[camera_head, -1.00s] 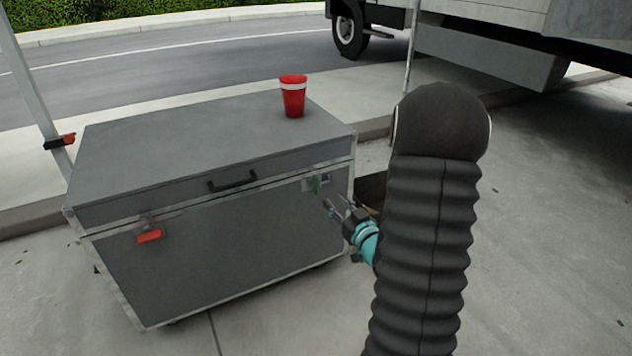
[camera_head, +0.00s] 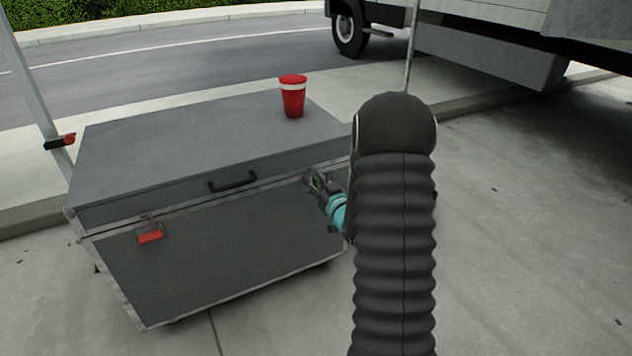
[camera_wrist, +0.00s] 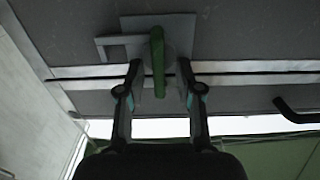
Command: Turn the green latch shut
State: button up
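The green latch (camera_wrist: 158,62) is on the front of the grey case (camera_head: 230,245), at its upper right. In the wrist view it is a green handle on a grey plate (camera_wrist: 180,30), lying across the seam between lid and body. My gripper (camera_wrist: 160,75) is open, with one finger on each side of the handle and a gap visible on both sides. In the head view my gripper (camera_head: 314,182) is at the latch and hides most of it.
A red latch (camera_head: 150,236) hangs at the case's front left. A black handle (camera_head: 232,182) is at the front middle. A red cup (camera_head: 292,97) stands on the lid. A pole (camera_head: 38,95) is at the left. A truck (camera_head: 490,45) is behind right. Pavement at right is clear.

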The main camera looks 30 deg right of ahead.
grip_shut()
